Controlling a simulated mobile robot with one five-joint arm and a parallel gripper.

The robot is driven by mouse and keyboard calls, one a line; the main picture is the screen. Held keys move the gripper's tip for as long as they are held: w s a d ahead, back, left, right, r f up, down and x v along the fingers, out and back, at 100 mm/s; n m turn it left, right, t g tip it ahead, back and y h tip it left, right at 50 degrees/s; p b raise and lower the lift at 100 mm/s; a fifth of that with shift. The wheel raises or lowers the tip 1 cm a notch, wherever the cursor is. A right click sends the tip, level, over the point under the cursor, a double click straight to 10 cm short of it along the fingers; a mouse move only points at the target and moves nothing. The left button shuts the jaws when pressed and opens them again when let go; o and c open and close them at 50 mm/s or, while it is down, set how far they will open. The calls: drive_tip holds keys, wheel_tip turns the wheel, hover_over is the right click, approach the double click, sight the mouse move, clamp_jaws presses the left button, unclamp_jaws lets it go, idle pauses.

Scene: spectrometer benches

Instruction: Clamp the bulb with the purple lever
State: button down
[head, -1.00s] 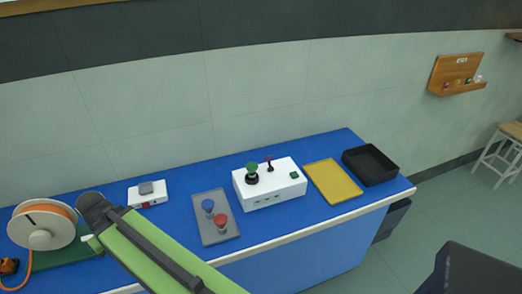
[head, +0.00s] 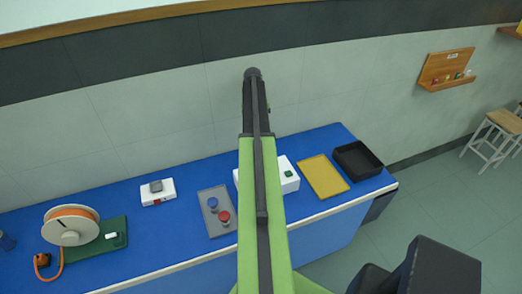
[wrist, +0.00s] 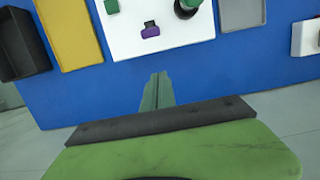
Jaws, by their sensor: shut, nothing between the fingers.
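The white box (wrist: 150,48) shows at the top of the wrist view. A small purple lever (wrist: 150,30) stands on it, with a green bulb (wrist: 190,4) in a dark round holder beside it, partly cut off by the frame edge. My gripper (wrist: 160,76) is shut and empty, its fingertips over the blue bench just short of the box and apart from the lever. In the head view my arm hides most of the box (head: 290,184), including the lever and bulb.
A grey tray (head: 214,228) holds a blue and a red bulb (head: 224,216). A yellow tray (head: 323,176) and a black bin (head: 376,171) stand right of the box. A cable reel (head: 70,226) sits at the left.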

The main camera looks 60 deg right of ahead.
drive_tip(key=shift+f, duration=0.1)
wheel_tip(320, 180, down, 11)
drive_tip(key=s+a+b, duration=0.1)
drive_tip(key=s+b, duration=0.1)
drive_tip(key=b, duration=0.9)
drive_tip(key=s+a+r+p, duration=0.2)
drive_tip(key=r+p, duration=0.1)
drive_tip(key=shift+a+r, duration=0.15)
drive_tip(key=shift+r, duration=0.1)
drive_tip(key=shift+s, duration=0.15)
